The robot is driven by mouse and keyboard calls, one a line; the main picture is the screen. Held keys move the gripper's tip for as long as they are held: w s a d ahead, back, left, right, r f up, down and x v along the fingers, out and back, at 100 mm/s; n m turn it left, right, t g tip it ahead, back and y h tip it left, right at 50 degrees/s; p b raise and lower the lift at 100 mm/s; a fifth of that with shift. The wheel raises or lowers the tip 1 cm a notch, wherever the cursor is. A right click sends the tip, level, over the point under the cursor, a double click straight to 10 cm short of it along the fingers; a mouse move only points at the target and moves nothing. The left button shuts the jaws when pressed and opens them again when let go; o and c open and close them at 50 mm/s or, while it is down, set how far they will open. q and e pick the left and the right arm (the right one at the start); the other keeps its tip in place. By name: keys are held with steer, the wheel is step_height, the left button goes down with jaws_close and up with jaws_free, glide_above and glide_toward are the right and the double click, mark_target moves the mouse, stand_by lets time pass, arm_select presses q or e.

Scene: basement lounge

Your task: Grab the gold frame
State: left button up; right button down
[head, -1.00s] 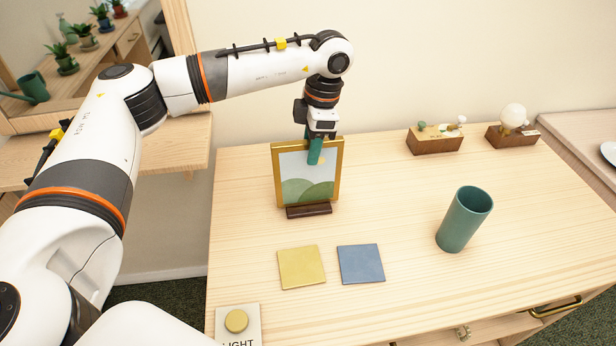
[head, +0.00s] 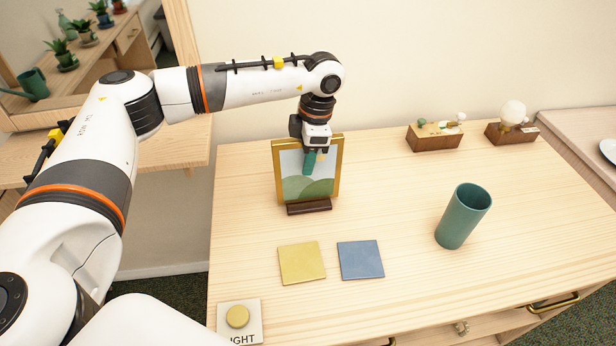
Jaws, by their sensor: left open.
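The gold frame (head: 338,172) stands upright in a dark wooden base (head: 309,207) on the light wooden table. It holds a picture of green hills under a pale sky. My left gripper (head: 311,164) points down at the frame's upper part, with a teal finger in front of the picture. Part of the frame's top edge is hidden behind the gripper. The gripper is open, and I cannot tell whether it touches the frame. My right gripper is not in view.
A yellow tile (head: 301,263) and a blue tile (head: 360,260) lie in front of the frame. A teal cup (head: 463,216) stands to the right. Two wooden-based ornaments (head: 434,141) (head: 511,132) stand at the back right. A light button (head: 238,317) is at the front left.

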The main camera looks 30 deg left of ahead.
arm_select(q)
jaws_close()
stand_by(0.3)
stand_by(1.2)
